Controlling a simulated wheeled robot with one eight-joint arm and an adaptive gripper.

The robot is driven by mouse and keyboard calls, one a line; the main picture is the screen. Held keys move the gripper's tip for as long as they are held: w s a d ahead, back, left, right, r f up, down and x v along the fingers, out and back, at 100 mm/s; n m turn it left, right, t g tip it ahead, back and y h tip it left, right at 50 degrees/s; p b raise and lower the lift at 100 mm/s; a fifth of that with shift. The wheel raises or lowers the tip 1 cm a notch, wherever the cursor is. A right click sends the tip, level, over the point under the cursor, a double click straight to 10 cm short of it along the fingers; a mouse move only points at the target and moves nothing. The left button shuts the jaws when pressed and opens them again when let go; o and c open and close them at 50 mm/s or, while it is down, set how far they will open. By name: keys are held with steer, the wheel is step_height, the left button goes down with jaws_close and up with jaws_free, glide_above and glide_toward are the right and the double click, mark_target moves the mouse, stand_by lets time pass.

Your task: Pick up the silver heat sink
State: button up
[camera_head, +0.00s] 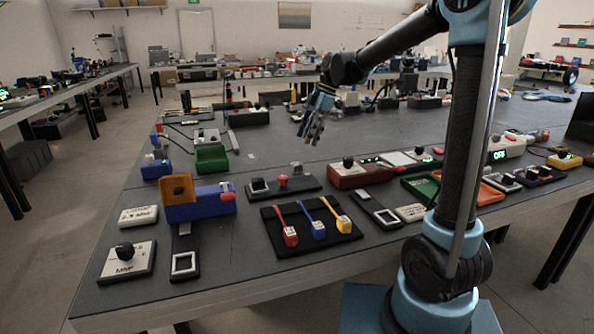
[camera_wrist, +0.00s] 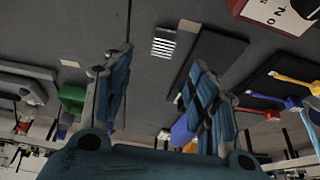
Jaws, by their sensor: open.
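The silver heat sink (camera_head: 297,168) is a small, pale grey block on the grey table, just behind a black board. In the wrist view the heat sink (camera_wrist: 164,43) shows its striped fins, lying beside the dark board's edge. My gripper (camera_head: 312,128) hangs above the table, behind and above the heat sink, pointing down. In the wrist view my gripper (camera_wrist: 157,65) has its blue fingers wide apart with nothing between them. The heat sink appears beyond the fingertips, near the middle, and is not touched.
The black board (camera_head: 260,194) carries a red button. A green block (camera_head: 211,157) stands to the left. A red box (camera_head: 347,180) with a knob is on the right. A black mat (camera_head: 275,233) with red, blue and yellow tools lies in front. Table behind the heat sink is clear.

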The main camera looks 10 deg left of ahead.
mark_target(297, 164)
steer(key=x, duration=1)
steer(key=shift+s+d+f, duration=0.1)
steer(key=shift+s+f, duration=0.05)
steer(key=shift+s, duration=0.05)
steer(key=c, duration=1.1)
